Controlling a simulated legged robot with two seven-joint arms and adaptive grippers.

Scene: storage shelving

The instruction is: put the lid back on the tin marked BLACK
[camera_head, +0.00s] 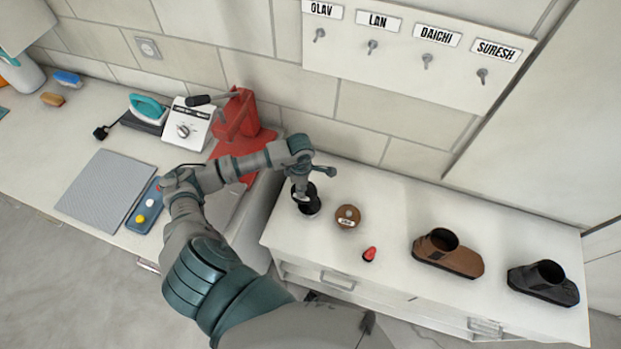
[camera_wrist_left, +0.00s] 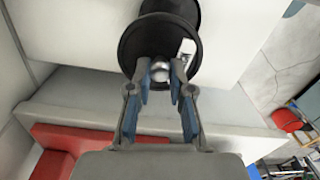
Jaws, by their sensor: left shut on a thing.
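My left gripper (camera_head: 303,192) reaches down over the white cabinet top at a black round tin (camera_head: 311,209). In the left wrist view, the gripper (camera_wrist_left: 160,78) is shut on a silver knob (camera_wrist_left: 160,70) on a black round lid (camera_wrist_left: 135,45). A second black rounded part, apparently the tin (camera_wrist_left: 182,8), shows beyond the lid, and a white label (camera_wrist_left: 187,46) shows near the lid's right edge. The label's word is unreadable. I cannot tell whether the lid touches the tin. My right gripper is out of view.
A brown tin (camera_head: 347,217) stands close to the right of the black tin. Farther right are a small red object (camera_head: 369,254), a brown shoe (camera_head: 452,260) and a black shoe (camera_head: 548,287). A red machine (camera_head: 240,115) stands behind my left arm.

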